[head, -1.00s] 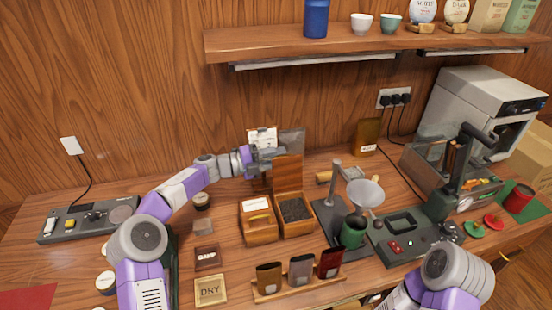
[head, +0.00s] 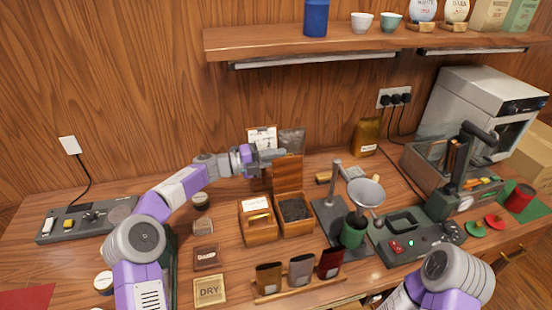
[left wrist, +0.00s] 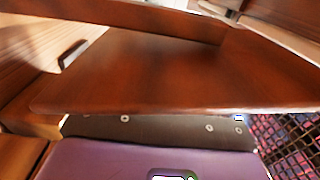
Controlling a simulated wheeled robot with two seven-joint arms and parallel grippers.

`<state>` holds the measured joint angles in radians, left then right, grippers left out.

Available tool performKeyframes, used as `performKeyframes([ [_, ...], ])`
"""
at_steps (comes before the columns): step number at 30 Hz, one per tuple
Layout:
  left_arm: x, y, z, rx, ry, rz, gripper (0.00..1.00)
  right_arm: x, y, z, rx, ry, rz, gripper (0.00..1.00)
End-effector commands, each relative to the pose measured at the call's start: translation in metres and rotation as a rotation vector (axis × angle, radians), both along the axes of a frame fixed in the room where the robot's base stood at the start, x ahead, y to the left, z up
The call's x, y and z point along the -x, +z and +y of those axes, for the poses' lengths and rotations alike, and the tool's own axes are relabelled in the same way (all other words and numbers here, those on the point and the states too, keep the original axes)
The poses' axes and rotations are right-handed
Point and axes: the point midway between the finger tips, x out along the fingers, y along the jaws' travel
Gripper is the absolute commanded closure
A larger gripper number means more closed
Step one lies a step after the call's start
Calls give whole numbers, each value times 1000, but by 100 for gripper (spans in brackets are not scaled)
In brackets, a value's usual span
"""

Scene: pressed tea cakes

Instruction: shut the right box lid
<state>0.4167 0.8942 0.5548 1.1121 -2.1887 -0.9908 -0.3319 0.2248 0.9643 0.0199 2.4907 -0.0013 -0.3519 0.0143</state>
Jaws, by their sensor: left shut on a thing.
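The right box (head: 296,211) is a wooden box holding dark loose material, in the middle of the table. Its lid (head: 289,174) stands raised at the box's back edge, so the box is open. My left gripper (head: 274,156) is at the top of this lid, reaching in from the left, and is shut on it; the fingertips are hard to make out. In the left wrist view the brown wooden lid (left wrist: 170,70) fills most of the picture, close to the purple gripper body. My right arm shows at the lower right, but its gripper is out of view.
A wooden box with a white label (head: 256,203) stands directly left of the right box. A funnel stand (head: 330,210) is close on the right. A rack with several pouches (head: 301,270) lies in front. A card (head: 262,139) and a dark pouch (head: 292,140) are behind the lid.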

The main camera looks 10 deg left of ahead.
Motion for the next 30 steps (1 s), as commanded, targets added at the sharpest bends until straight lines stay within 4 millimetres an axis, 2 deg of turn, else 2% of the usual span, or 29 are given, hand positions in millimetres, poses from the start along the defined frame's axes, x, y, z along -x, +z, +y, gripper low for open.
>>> performKeyframes([
  [1,3,-6,-1,-16,-2,-16,100,0,-7,0,0,0,0,100],
  [9,20,1,-8,-88,-2,-187,100,0,-32,0,0,0,0,100],
  [21,46,9,-18,-84,-1,-175,100,0,-42,0,0,0,0,100],
  [30,54,11,-22,-81,1,-175,100,0,-45,0,0,0,0,100],
])
